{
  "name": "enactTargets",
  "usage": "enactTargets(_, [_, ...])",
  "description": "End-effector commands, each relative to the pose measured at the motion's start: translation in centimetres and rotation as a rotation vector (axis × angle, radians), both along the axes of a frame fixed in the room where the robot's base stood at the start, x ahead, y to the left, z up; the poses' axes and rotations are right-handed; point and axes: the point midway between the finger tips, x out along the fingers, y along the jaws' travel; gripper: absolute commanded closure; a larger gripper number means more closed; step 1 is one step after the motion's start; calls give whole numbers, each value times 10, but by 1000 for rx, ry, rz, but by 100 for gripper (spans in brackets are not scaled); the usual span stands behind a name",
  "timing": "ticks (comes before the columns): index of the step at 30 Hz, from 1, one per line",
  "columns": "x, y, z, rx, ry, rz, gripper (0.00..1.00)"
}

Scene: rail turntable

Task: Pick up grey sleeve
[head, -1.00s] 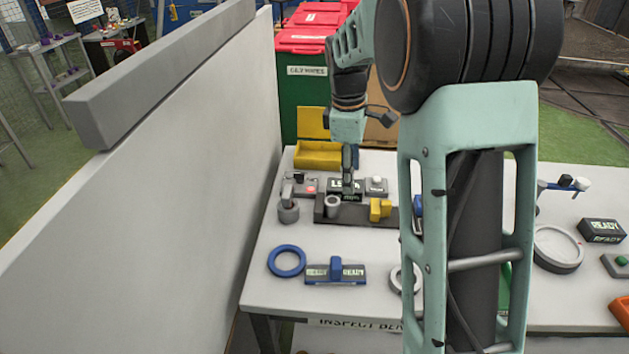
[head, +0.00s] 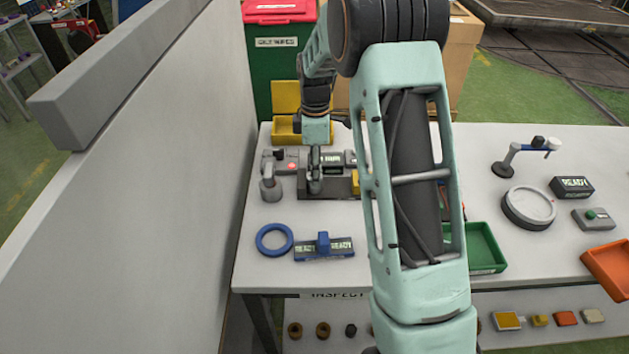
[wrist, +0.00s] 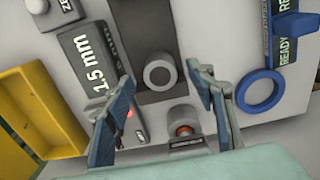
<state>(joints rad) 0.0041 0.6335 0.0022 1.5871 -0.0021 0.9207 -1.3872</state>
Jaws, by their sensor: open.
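The grey sleeve (wrist: 160,72) is a short round piece with a light end face, on the dark rail (wrist: 147,25) in the wrist view. My gripper (wrist: 159,74) is open, one finger to each side of the sleeve in the picture. I see no contact, and the fingertips' height relative to the sleeve is unclear. In the head view my gripper (head: 315,182) points down at the left part of the rail (head: 335,191) and hides the sleeve.
A grey post (head: 270,187) stands close left of my gripper. The display block (head: 331,161) and red-button box (head: 291,166) are behind. A yellow block (head: 356,182) is partly hidden at right. The blue ring (head: 274,239) and READY block (head: 324,248) lie in front.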

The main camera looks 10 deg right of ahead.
Motion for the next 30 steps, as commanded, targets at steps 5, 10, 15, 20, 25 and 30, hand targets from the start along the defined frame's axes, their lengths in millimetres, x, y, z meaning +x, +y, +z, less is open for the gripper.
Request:
enactTargets(5, [-1, 2, -25, 1, 3, 0, 49])
enactTargets(10, [0, 2, -32, 1, 0, 0, 49])
enactTargets(15, [0, 2, -31, 1, 0, 0, 53])
enactTargets(20, [0, 2, -31, 1, 0, 0, 70])
enactTargets(25, [0, 2, -31, 1, 0, 0, 89])
enactTargets(30, [1, 2, -30, 1, -2, 0, 100])
